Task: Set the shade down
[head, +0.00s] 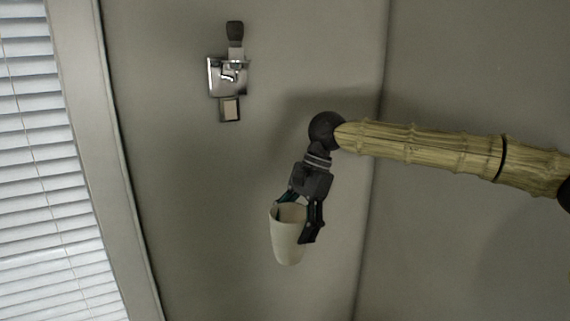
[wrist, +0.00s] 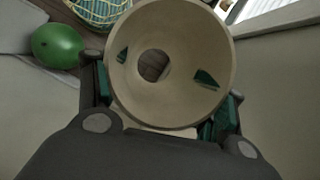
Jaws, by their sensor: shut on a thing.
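The shade (head: 288,238) is a pale, cream cup-shaped piece, held in the air in front of the wall in the head view. My gripper (head: 298,215) is shut on it near its upper rim, with the shade hanging below, slightly tilted. In the wrist view I look into the shade's wide open end (wrist: 133,95). It has a round hole at its far end and two dark green patches show on its inner wall. My gripper's fingers (wrist: 160,105) sit on both sides of the shade in that view. The surface directly below the shade is mostly hidden by it.
A chrome wall fixture (head: 229,76) is mounted on the wall, up and left of my gripper. A window with blinds (head: 50,160) is at the left. The wrist view shows a green balloon-like ball (wrist: 57,46) and a woven round item (wrist: 95,12) lower down.

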